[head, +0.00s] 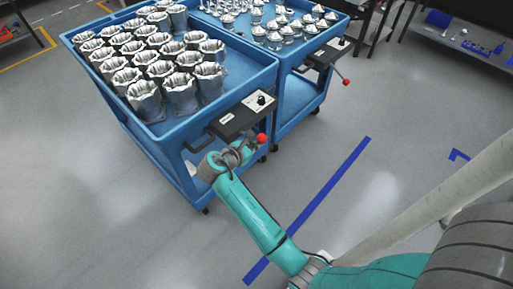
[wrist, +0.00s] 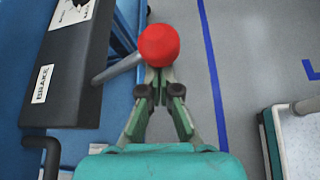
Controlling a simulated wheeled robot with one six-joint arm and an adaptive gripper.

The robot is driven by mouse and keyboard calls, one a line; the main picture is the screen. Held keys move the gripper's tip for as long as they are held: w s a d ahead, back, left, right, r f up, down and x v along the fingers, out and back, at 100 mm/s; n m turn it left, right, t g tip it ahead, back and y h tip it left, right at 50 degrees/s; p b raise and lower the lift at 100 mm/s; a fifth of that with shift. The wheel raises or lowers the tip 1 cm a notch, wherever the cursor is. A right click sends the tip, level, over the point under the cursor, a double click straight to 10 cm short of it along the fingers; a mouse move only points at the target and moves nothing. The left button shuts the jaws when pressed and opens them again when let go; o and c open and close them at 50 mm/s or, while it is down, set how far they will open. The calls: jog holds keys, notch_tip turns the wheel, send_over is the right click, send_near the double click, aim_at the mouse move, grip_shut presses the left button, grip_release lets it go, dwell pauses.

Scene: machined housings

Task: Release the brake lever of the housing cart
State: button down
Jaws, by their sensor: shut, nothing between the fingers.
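The housing cart (head: 172,152) is blue, with several grey machined housings standing in its top tray. A dark panel (head: 236,118) sits at its near end; in the wrist view the panel (wrist: 68,65) bears a white BRAKE label (wrist: 42,84). The brake lever is a grey rod (wrist: 116,70) slanting out from the panel to a red ball knob (wrist: 158,45), also visible in the head view (head: 262,138). My gripper (wrist: 160,76) is shut and empty, its fingertips right beside the knob. Whether they touch it, I cannot tell.
A second blue cart (head: 309,88) with small metal parts stands close behind, with its own red-knobbed lever (head: 346,82). A dark handle (head: 198,147) juts from the housing cart's near end. Grey floor with a blue tape line (head: 335,180) lies open to the right.

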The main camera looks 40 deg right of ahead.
jog(key=shift+w+r, duration=0.15)
jog(key=shift+r, duration=0.1)
dwell(0.3)
jog(key=shift+f, duration=0.1)
jog(key=a, duration=0.9)
jog(key=shift+s+a+r, duration=0.25)
jog(key=shift+s+r, duration=0.05)
dwell(0.4)
